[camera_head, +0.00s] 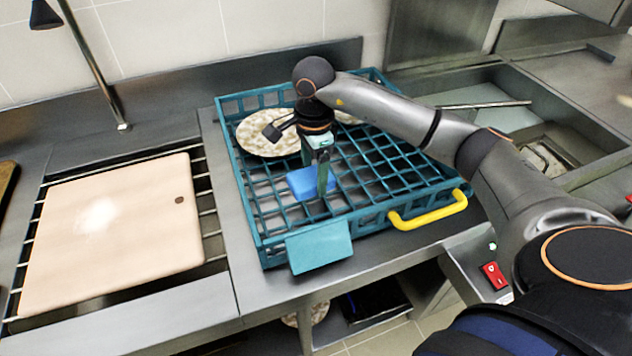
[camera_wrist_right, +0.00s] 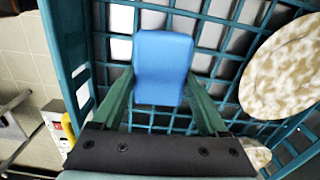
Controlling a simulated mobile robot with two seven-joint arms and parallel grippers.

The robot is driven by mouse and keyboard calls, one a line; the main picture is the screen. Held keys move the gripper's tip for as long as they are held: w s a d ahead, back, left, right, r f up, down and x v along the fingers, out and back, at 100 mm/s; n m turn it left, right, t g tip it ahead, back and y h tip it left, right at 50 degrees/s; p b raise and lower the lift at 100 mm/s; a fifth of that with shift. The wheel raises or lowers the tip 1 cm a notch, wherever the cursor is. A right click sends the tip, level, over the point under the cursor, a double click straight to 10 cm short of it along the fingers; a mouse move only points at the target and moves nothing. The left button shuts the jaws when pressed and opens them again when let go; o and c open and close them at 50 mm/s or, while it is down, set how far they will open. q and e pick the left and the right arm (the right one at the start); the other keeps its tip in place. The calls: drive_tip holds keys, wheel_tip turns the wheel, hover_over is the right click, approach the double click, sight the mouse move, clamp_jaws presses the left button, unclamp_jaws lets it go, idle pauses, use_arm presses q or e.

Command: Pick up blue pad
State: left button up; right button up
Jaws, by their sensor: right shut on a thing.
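The blue pad (camera_head: 304,183) is a small bright blue block inside the teal crate (camera_head: 321,250), near the middle of its grid floor. My right gripper (camera_head: 322,185) points down into the crate and is shut on the pad. In the right wrist view the pad (camera_wrist_right: 162,62) sits between the two green fingers (camera_wrist_right: 160,90), with the grid behind it. I cannot tell whether the pad touches the crate floor. My left gripper is not in view.
A speckled plate (camera_head: 262,140) lies in the crate behind the gripper; part of another shows beside it. The crate has a yellow handle (camera_head: 428,211) at the front right. A beige board (camera_head: 120,230) lies left. A sink (camera_head: 560,125) is at the right.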

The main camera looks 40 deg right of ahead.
sight(308, 187)
drive_tip(key=a+r, duration=0.1)
drive_tip(key=s+a+r, duration=0.1)
drive_tip(key=r, duration=0.1)
drive_tip(key=s+a+r, duration=0.1)
drive_tip(key=shift+s+r, duration=0.1)
drive_tip(key=shift+r, duration=0.15)
drive_tip(key=s+a+r+b, duration=0.1)
drive_tip(key=s+a+r, duration=0.3)
drive_tip(key=a, duration=0.3)
drive_tip(key=shift+s, duration=0.75)
